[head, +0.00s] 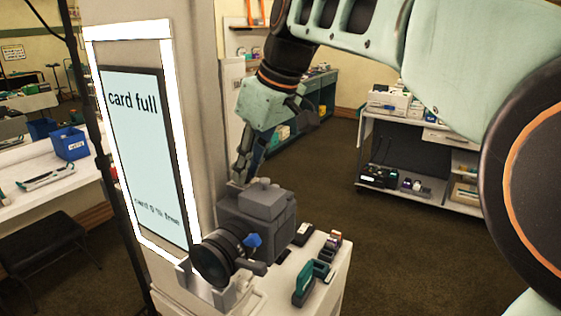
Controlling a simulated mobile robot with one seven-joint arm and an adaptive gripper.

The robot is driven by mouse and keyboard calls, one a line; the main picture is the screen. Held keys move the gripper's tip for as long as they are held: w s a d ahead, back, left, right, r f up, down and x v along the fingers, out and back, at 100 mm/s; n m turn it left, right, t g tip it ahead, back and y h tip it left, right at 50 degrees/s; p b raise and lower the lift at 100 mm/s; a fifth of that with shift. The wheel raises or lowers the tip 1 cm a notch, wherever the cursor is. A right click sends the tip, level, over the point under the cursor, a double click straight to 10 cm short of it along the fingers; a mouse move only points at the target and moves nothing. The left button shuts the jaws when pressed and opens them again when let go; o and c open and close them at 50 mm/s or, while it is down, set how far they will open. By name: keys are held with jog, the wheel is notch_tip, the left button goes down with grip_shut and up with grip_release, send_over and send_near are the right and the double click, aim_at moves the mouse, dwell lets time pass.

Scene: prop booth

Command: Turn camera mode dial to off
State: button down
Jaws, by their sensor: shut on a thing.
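A dark grey camera (262,218) with a big round lens (212,258) stands on a pale stand, its lens facing the lower left. A blue knob (253,241) sits on its front beside the lens. My gripper (238,180) reaches down from above to the top left of the camera, behind its raised top housing. Its fingers are close together, shut on the camera mode dial there. The dial is small and mostly hidden by the fingertips, so its setting cannot be read.
A tall lit screen (148,160) reading "card full" stands close on the left. Small items, including a teal holder (304,284) and a black device (303,234), lie on the pale stand (333,262) right of the camera. A shelf cart (420,165) stands farther back; floor between is clear.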

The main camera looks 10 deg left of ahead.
jog(key=n+p, duration=0.1)
jog(key=n+g, duration=0.1)
jog(key=n, duration=0.1)
jog(key=n+p, duration=0.1)
jog(key=shift+w+r+g+y+p, duration=0.2)
jog(key=shift+w+g+y+p, duration=0.05)
jog(key=shift+g+y+p, duration=0.05)
jog(key=shift+w+f+n+g+p, duration=0.1)
jog(key=shift+n+g+p, duration=0.7)
jog(key=shift+n, duration=1)
jog(key=shift+p, duration=0.3)
jog(key=c, duration=1.8)
grip_release()
jog(key=shift+f, duration=0.1)
jog(key=s+v, duration=0.1)
jog(key=v, duration=0.7)
jog(key=shift+w, duration=0.45)
jog(key=shift+a, duration=0.1)
